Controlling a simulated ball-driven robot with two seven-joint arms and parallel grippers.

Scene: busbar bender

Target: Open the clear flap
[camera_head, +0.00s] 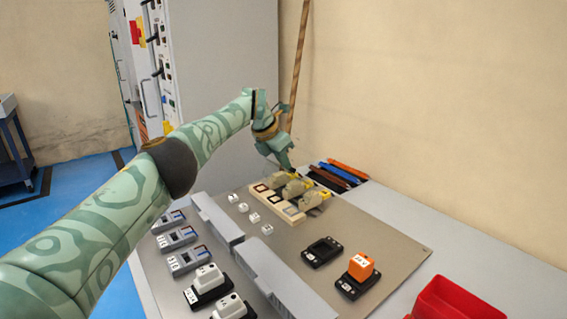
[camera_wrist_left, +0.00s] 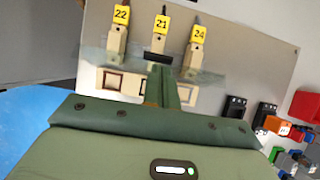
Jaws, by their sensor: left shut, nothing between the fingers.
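A clear flap shows faintly in the left wrist view as a see-through strip (camera_wrist_left: 98,60) across the pale blocks; I cannot make it out in the head view. Behind it stand several beige holders with yellow tags, such as the one marked 22 (camera_wrist_left: 121,16); they also show in the head view (camera_head: 314,199). Pale blocks with square windows (camera_head: 263,188) sit in front of them. My left gripper (camera_head: 287,164) is shut and empty, pointing down just above the holders' far end. In the left wrist view its fingers (camera_wrist_left: 161,72) overlap the strip; whether they touch it I cannot tell.
Small white cubes (camera_head: 254,218) lie on the grey board (camera_head: 350,225). Black trays (camera_head: 322,251), one with an orange block (camera_head: 361,266), stand to the right. A red bin (camera_head: 455,300) is at the front right. Grey devices (camera_head: 178,238) line the left; a wall is behind.

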